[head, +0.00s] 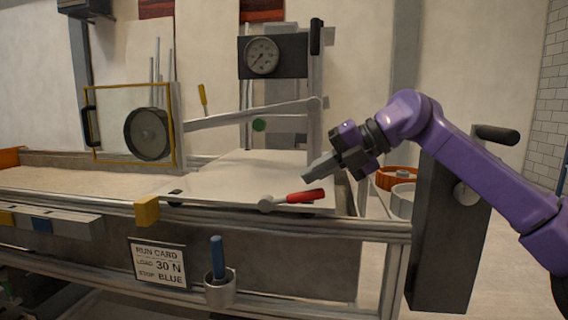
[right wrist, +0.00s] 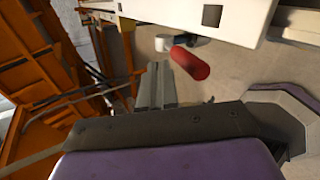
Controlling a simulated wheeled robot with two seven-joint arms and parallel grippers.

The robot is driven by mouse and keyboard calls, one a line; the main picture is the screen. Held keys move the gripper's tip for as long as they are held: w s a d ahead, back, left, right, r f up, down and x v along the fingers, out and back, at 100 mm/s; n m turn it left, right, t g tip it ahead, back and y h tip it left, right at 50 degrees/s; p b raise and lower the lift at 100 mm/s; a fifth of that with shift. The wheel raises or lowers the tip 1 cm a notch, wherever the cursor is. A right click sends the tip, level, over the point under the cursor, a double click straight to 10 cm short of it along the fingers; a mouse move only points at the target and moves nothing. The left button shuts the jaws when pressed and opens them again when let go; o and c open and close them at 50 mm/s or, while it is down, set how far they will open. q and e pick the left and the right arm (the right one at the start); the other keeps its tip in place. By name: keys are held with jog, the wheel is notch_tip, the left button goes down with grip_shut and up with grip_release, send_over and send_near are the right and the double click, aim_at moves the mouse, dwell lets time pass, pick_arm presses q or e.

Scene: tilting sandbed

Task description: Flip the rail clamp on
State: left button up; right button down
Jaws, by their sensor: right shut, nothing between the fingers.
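A red-handled lever (head: 306,196), which looks like the rail clamp, lies nearly flat along the front edge of the pale plate. Its round grey pivot (head: 267,203) is at its left end and the red grip points right. In the right wrist view the red grip (right wrist: 190,63) is just beyond and right of my fingertips. My right gripper (head: 308,174) is shut and empty, just above the red grip in the head view, apparently not touching it. In the right wrist view my right fingers (right wrist: 156,84) are together. My left gripper is not in view.
The front rail (head: 360,228) carries a yellow block (head: 147,211). A run card (head: 159,263) and a blue-handled tool in a cup (head: 219,287) are below. A dial gauge (head: 262,56) stands behind. A dark post (head: 447,235) with a black handle stands right.

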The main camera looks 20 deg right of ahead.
jog(key=s+a+r, duration=0.6)
jog(key=s+r, duration=0.5)
jog(key=s, duration=0.1)
jog(key=shift+s+p, duration=0.35)
jog(key=shift+s, duration=0.05)
